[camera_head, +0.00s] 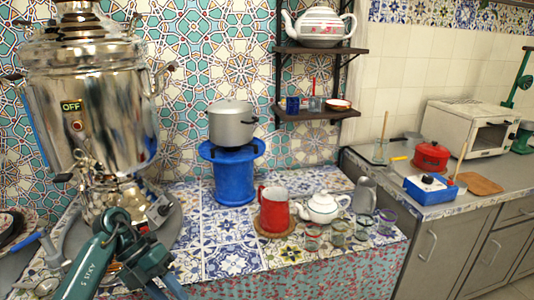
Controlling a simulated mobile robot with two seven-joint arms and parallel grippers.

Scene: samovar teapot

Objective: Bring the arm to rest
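My teal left arm (92,262) comes in at the lower left, in front of the base of the large chrome samovar (95,110). The dark teal end part (146,260), which seems to be my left gripper, is bent to the right over the table's left part. Its fingers cannot be made out, and I see nothing clearly held in it. I cannot tell whether it touches the samovar's base. My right gripper is not in view.
On the tiled table (232,262) stand a blue stand (234,178) with a silver pot (232,124), a red jug (273,212), a white teapot (322,208) and several glasses (340,233). A counter (440,205) with a red pot (431,157) is at right.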

